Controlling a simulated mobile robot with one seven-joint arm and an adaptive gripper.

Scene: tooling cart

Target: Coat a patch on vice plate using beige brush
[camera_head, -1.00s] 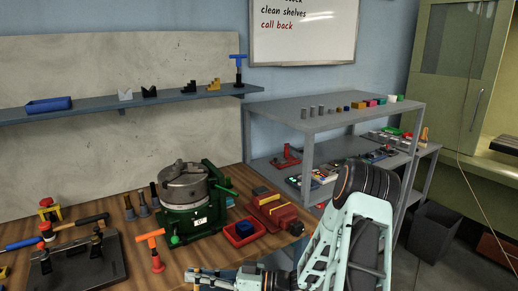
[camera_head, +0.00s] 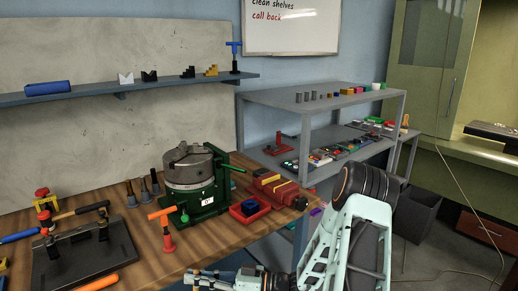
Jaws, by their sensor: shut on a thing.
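My gripper (camera_head: 192,277) is low in the picture, at the bench's front edge. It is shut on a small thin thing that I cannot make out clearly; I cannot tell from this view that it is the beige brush. No other beige brush shows. A red vice (camera_head: 291,194) with a yellow strip on top stands on the bench's right end, up and right of my gripper and apart from it. I cannot make out a separate plate in its jaws.
A green-based chuck (camera_head: 207,200), an orange-handled tool (camera_head: 168,240) and a red tray (camera_head: 246,215) with a blue inside stand on the wooden bench (camera_head: 225,235). A dark clamping plate (camera_head: 85,262) lies left. Grey shelving (camera_head: 290,98) stands behind. Floor shows at right.

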